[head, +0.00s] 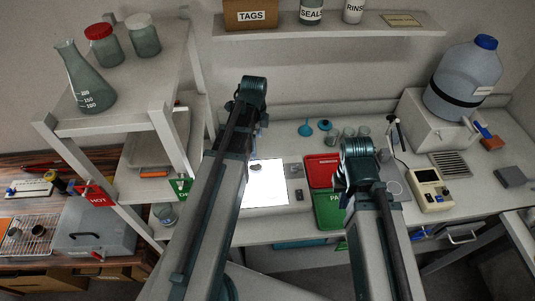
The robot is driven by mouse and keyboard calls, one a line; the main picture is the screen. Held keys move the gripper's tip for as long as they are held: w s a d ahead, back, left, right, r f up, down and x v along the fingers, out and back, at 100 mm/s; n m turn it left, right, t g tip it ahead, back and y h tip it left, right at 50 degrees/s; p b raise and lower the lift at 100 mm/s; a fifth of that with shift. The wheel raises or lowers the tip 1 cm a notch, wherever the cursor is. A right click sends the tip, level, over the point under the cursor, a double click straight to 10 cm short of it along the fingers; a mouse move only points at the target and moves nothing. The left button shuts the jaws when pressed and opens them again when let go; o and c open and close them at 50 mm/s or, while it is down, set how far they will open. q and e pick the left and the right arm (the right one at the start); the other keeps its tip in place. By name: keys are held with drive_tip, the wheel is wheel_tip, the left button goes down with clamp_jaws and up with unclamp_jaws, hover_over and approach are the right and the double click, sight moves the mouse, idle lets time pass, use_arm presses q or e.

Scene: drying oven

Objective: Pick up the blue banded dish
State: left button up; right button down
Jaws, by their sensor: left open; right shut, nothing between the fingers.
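I cannot make out a blue band on any dish for certain. A small round glass dish (166,214) with a bluish tint stands on the low shelf at the left. A small dark item (256,168) lies on the bright white panel (265,195), partly behind my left arm; I cannot tell what it is. My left gripper (263,120) is above the back of the bench, mostly hidden behind its arm, open. My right gripper (343,199) is over the right edge of the green tray, partly hidden by its arm, shut and empty.
A red tray (321,170) and a green tray (328,212) lie mid-bench. Blue funnels (305,129) and several small glass vessels (363,132) stand behind. A white rack (110,120) with flasks is left. A large jug (463,80) and a meter (432,188) are right.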

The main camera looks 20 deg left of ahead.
use_arm(q)
drive_tip(key=b, duration=0.9)
hover_over(257, 164)
wheel_tip(257, 164, down, 8)
drive_tip(key=shift+d+f, duration=0.1)
drive_tip(key=shift+f, duration=0.1)
use_arm(e)
wheel_tip(257, 164, down, 8)
drive_tip(key=shift+w+f, duration=0.2)
drive_tip(key=shift+f, duration=0.05)
drive_tip(key=shift+d, duration=0.1)
use_arm(q)
wheel_tip(257, 164, down, 5)
drive_tip(key=b, duration=0.5)
drive_tip(key=shift+s+f, duration=0.15)
drive_tip(key=shift+f, duration=0.05)
use_arm(e)
wheel_tip(257, 164, down, 5)
drive_tip(key=shift+f, duration=0.15)
use_arm(q)
drive_tip(key=shift+r, duration=0.1)
